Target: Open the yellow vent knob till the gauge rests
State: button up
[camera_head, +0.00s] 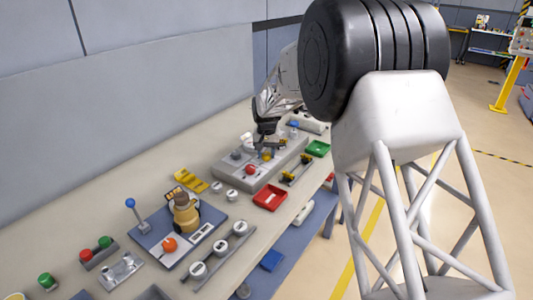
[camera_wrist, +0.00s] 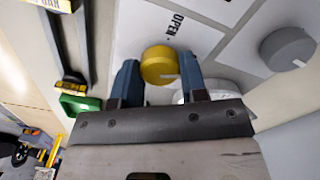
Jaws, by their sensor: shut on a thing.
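In the head view the yellow knob (camera_head: 267,155) shows small under my gripper (camera_head: 265,143) on the grey panel box (camera_head: 226,168). A round white part (camera_wrist: 181,97) behind my right finger is mostly hidden; I cannot tell whether it is the gauge, and no needle is readable.
A grey knob (camera_wrist: 287,49) sits on the same panel. A red knob (camera_head: 250,170) is on the box's near end. A red tray (camera_head: 270,197) and a green tray (camera_head: 318,149) lie along the bench front. A blue-handled lever (camera_head: 131,204) stands farther left.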

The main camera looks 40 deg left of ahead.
aim_at(267, 154)
jog(key=n, duration=1.2)
jog(key=shift+n, duration=0.3)
dwell(0.3)
jog(key=o, duration=0.9)
jog(key=shift+r, duration=0.2)
jog(key=shift+r, duration=3.75)
